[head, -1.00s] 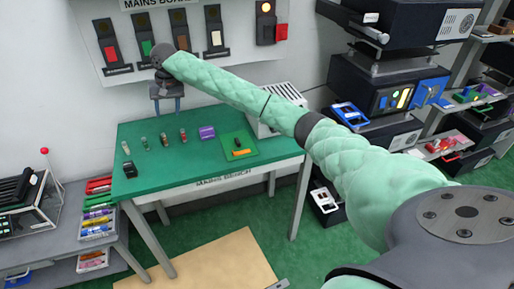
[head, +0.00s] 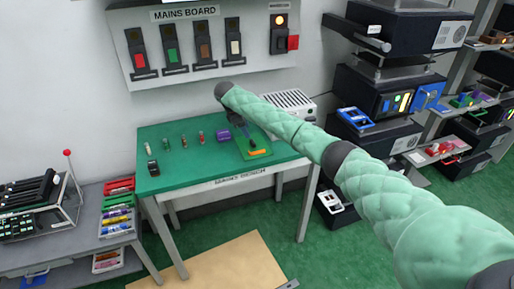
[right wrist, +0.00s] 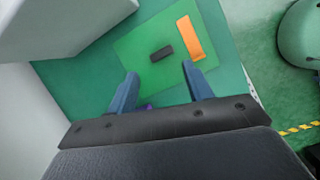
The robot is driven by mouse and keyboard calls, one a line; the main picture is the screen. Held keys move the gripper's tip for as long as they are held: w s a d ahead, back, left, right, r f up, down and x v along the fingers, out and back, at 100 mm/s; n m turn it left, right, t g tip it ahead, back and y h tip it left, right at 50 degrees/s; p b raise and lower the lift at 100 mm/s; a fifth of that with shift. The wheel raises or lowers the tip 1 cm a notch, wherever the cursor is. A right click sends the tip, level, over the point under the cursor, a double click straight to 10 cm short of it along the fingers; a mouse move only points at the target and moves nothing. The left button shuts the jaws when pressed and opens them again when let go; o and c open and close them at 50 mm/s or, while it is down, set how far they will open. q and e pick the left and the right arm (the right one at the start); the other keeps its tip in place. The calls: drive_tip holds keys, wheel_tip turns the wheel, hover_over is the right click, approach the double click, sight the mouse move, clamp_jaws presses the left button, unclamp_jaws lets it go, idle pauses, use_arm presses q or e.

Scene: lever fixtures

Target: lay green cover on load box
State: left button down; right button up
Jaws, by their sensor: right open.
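The green cover (head: 263,142) is a flat green square lying on the right part of the green bench. A black handle-like block and an orange bar lie on it. It also shows in the right wrist view (right wrist: 135,52), with the black block (right wrist: 162,53) near its middle. The load box seems to be the white vented box (head: 291,104) at the bench's back right; a pale box (right wrist: 60,25) shows in the wrist view. My right gripper (right wrist: 160,72) is open and empty above the cover, its fingers pointing toward the black block. My left gripper is not in view.
Several small cylinders and a black item (head: 153,168) stand on the bench's left. The mains board (head: 203,45) hangs on the wall behind. The bench's front middle is clear.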

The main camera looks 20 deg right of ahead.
sight(253, 141)
drive_tip(key=shift+d+f+n+p, duration=0.35)
drive_tip(key=shift+f+n, duration=0.3)
drive_tip(key=shift+n, duration=0.15)
drive_tip(key=shift+d+f+n+p, duration=0.2)
drive_tip(key=shift+f+n+p, duration=0.1)
drive_tip(key=shift+f+n, duration=0.45)
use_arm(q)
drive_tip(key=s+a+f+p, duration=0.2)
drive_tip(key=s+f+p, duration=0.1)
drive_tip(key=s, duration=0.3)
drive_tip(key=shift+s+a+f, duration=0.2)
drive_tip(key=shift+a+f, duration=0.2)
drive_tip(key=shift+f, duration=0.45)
use_arm(e)
drive_tip(key=shift+x, duration=2.45)
drive_tip(key=shift+a+f, duration=0.1)
drive_tip(key=shift+a, duration=0.05)
drive_tip(key=c, duration=0.9)
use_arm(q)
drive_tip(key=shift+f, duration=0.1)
